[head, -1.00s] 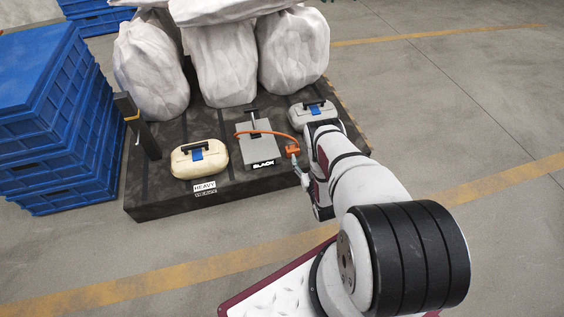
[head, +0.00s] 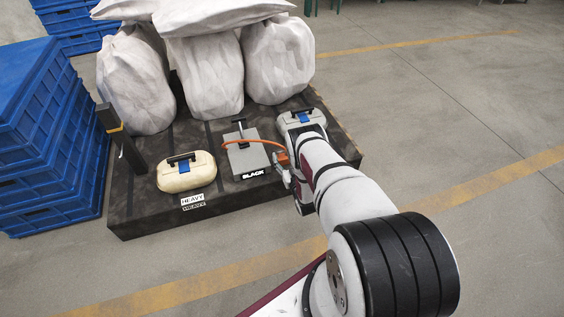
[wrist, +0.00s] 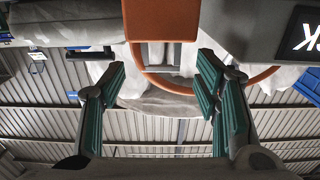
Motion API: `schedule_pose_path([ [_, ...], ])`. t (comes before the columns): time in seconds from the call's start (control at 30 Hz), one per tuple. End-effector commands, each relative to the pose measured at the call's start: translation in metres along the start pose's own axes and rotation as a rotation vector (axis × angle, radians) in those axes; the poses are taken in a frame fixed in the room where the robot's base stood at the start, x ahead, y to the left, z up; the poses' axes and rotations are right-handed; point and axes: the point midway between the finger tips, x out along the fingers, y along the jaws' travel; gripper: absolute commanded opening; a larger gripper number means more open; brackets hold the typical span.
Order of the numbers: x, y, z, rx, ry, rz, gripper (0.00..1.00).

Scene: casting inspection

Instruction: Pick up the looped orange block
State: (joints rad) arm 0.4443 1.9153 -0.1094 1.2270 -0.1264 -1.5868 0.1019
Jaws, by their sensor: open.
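The orange block (head: 282,159) sits beside the grey plate marked SLACK (head: 246,158), partly hidden by my arm in the head view. The block appears just beyond the fingertips; exact depth cannot be told.
A cream case (head: 187,173) marked HEAVY is on the left of the dark platform (head: 140,215). White sacks (head: 212,75) fill the back. Blue crates (head: 45,140) stand at left. Floor at right is clear.

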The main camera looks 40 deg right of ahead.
Motion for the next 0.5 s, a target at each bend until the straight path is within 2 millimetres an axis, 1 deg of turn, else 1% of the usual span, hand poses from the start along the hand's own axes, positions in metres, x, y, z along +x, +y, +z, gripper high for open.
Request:
schedule_pose_path([
  [0.03,0.009,-0.001,-0.002,0.000,0.004,-0.001,0.57],
  [0.2,0.029,-0.001,-0.003,0.000,0.001,-0.001,0.57],
  [0.3,0.035,-0.001,-0.004,0.000,0.001,0.000,0.57],
  [0.5,0.036,-0.001,-0.005,0.000,0.000,0.000,0.57],
])
